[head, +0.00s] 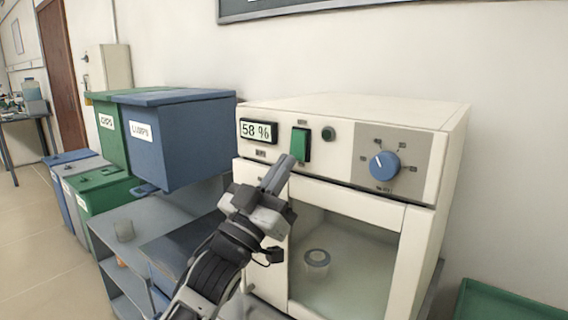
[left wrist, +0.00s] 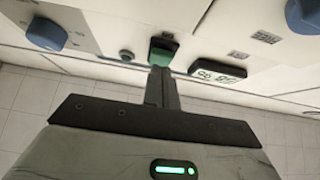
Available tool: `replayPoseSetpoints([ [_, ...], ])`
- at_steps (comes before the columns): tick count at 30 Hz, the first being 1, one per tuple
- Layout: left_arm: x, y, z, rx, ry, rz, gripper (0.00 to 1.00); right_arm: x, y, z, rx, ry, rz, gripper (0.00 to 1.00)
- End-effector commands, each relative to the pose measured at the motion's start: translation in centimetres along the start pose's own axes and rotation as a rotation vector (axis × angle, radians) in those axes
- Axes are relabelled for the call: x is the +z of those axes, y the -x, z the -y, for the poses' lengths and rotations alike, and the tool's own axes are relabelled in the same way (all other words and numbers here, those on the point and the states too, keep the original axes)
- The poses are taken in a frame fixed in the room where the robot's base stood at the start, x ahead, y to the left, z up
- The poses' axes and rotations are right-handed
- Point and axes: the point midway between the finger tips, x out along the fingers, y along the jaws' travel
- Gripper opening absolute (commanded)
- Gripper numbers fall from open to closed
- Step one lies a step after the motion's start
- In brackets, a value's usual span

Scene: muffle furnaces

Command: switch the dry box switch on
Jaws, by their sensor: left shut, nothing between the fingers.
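The dry box (head: 350,110) is a cream cabinet with a glass door, a display reading 58 %, a blue knob (head: 384,165) and a small dark green button (head: 328,133). Its switch (head: 301,145) is a green rocker in a dark frame between display and button. My left gripper (head: 284,165) is shut and empty, its fingertips just below and in front of the switch's lower end. In the left wrist view the switch (left wrist: 163,50) shows at the fingertips (left wrist: 161,75); I cannot tell if they touch. My right gripper is not in view.
A round container (head: 317,260) sits inside the dry box behind the glass. Blue and green lidded bins (head: 185,140) stand to the left, above a grey shelf unit (head: 110,240). A green tray (head: 510,305) is at the lower right. The floor at far left is clear.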

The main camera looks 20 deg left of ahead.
Motion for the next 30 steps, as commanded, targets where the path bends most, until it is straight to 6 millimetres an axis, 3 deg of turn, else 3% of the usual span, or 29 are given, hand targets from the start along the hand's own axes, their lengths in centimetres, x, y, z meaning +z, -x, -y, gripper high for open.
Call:
replayPoseSetpoints([
  [14,0.6,-0.5,0.0,0.000,-0.001,-0.001,0.00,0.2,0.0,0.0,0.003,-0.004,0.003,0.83],
  [20,2.0,-0.5,0.0,-0.001,0.002,-0.072,0.00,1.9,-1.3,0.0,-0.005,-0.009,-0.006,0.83],
  [22,1.3,-0.9,0.0,0.000,0.000,-0.075,0.00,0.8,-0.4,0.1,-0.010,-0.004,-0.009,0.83],
  [30,1.2,-0.7,0.0,0.002,0.000,-0.072,0.00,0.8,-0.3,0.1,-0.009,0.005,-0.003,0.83],
])
